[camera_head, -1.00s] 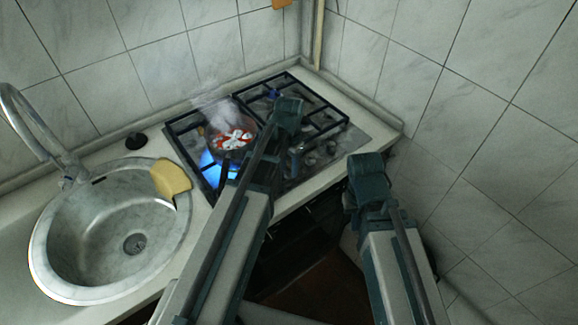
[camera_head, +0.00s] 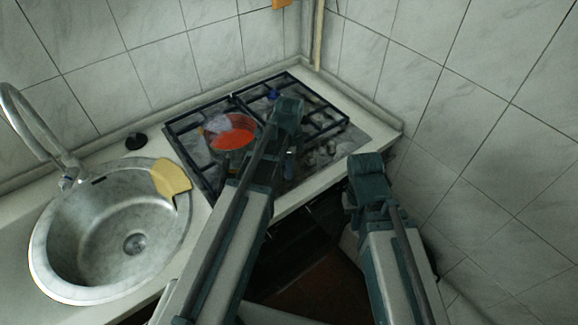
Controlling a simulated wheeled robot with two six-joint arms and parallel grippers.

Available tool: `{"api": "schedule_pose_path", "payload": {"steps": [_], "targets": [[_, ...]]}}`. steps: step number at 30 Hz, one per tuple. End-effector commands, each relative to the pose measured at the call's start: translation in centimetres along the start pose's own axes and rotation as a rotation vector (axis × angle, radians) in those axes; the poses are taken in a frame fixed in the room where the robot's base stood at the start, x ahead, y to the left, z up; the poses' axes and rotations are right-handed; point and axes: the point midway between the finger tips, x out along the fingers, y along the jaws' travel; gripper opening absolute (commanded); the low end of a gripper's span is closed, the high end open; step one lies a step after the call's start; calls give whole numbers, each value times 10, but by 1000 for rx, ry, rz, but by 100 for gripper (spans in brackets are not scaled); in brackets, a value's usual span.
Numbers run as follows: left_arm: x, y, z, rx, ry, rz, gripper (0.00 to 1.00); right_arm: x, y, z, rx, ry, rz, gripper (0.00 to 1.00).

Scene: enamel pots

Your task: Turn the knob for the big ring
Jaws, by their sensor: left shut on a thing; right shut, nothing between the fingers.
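The gas hob (camera_head: 366,144) has dark grates and a row of knobs (camera_head: 318,157) along its front right part. A pot (camera_head: 232,133) with smooth red contents stands on the left front ring, and no flame shows under it. My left gripper (camera_head: 290,160) reaches down at the hob's front by the knobs. It is shut on a knob, which the gripper and arm mostly hide. My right gripper (camera_head: 352,198) is shut and empty, in front of the counter's right end, apart from the hob.
A round steel sink (camera_head: 60,240) with a tap (camera_head: 30,125) is at left, a yellow sponge or cloth (camera_head: 171,178) on its rim. A black plug-like thing (camera_head: 136,141) lies behind it. Tiled walls close the back and right. A small blue thing (camera_head: 272,95) is on the rear hob.

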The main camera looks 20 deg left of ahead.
Motion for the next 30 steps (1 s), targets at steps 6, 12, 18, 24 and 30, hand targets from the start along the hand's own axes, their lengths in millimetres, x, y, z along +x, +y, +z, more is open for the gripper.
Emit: {"api": "schedule_pose_path", "payload": {"steps": [6, 12, 18, 24, 30], "targets": [[0, 0, 0, 93, 0, 0, 0, 0, 0, 0, 0, 0, 0, 0], [0, 0, 0, 135, 0, 0, 0, 0, 0, 0, 0, 0, 0, 0], [0, 0, 0, 148, 0, 0, 0, 0, 0, 0, 0, 0, 0, 0], [0, 0, 0, 148, 0, 0, 0, 0, 0, 0, 0, 0, 0, 0], [0, 0, 0, 147, 0, 0, 62, 0, 0, 0, 0, 0, 0, 0]]}}
